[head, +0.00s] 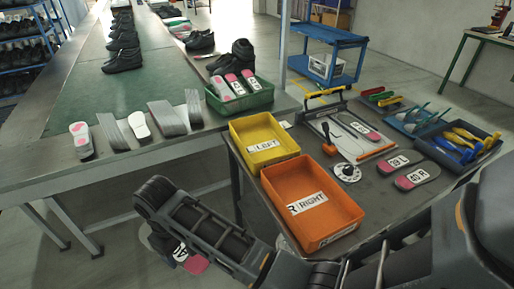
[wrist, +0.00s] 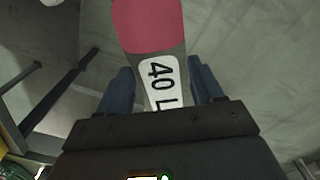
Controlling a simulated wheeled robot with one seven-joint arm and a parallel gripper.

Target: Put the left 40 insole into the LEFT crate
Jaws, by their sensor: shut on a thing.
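My gripper (wrist: 162,88) is shut on a grey insole with a pink end and a white label reading 40 L (wrist: 155,72). In the head view the held insole (head: 196,264) hangs low, beside the table's left side and apart from it, partly hidden by my arm. My gripper (head: 177,248) is mostly hidden there too. The yellow LEFT crate (head: 288,153) stands on the table's left part and looks empty. It is above and to the right of my gripper in the picture.
The orange RIGHT crate (head: 340,234) looks empty in front of the yellow one. Insoles 39 L (head: 389,163) and 40 R (head: 416,178) lie on the table. A green crate (head: 243,102) with insoles stands on the long bench (head: 75,170). A blue cart (head: 330,62) is behind.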

